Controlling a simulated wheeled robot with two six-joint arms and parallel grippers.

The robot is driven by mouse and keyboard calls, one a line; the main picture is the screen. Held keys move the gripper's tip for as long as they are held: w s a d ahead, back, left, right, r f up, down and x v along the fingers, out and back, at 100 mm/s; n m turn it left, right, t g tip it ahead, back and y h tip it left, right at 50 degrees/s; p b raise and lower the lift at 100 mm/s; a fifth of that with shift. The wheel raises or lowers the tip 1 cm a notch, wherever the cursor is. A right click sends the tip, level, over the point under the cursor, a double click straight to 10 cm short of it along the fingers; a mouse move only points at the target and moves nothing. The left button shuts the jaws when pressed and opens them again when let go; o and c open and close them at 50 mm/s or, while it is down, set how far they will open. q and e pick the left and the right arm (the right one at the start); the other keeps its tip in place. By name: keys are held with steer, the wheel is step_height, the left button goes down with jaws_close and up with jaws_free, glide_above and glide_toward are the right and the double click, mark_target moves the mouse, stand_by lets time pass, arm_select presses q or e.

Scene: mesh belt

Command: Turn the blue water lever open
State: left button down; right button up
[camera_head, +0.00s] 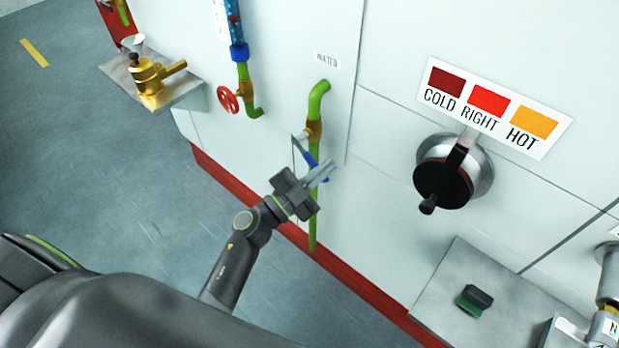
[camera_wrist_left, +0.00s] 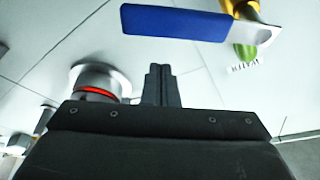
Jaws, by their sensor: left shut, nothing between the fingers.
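The blue water lever (camera_head: 312,159) is on a brass valve (camera_head: 314,131) in the green pipe (camera_head: 318,100) below the WATER label. In the wrist view its blue handle (camera_wrist_left: 175,22) lies roughly across the pipe, with its metal end at the brass valve (camera_wrist_left: 242,8). My left gripper (camera_head: 325,173) is beside the handle in the head view and hides part of it and of the pipe. In the wrist view the fingers (camera_wrist_left: 160,82) are shut and empty, with the handle beyond their tips. I cannot tell whether they touch it. My right gripper is not in view.
A black-handled dial (camera_head: 443,175) under a COLD RIGHT HOT sign (camera_head: 492,107) is to the right. A brass fitting (camera_head: 150,78) stands on a shelf at upper left. A grey ledge (camera_head: 455,285) holds a dark green block (camera_head: 474,301).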

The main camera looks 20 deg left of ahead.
arm_select(q)
steer(key=a+f, duration=0.2)
steer(key=shift+w+f+b, duration=0.2)
steer(key=shift+f+b, duration=0.1)
steer(key=shift+f+m+g, duration=0.3)
steer(key=shift+m, duration=0.2)
steer(key=w+a+f+m+g+p, duration=0.1)
steer(key=w+a+f+m+g, duration=0.1)
steer(key=m, duration=0.8)
steer(key=shift+a+f+m+g, duration=0.4)
steer(key=shift+a+f+g, duration=0.3)
steer(key=shift+a+f, duration=0.65)
steer(key=shift+a+r, duration=0.25)
steer(key=shift+a, duration=0.05)
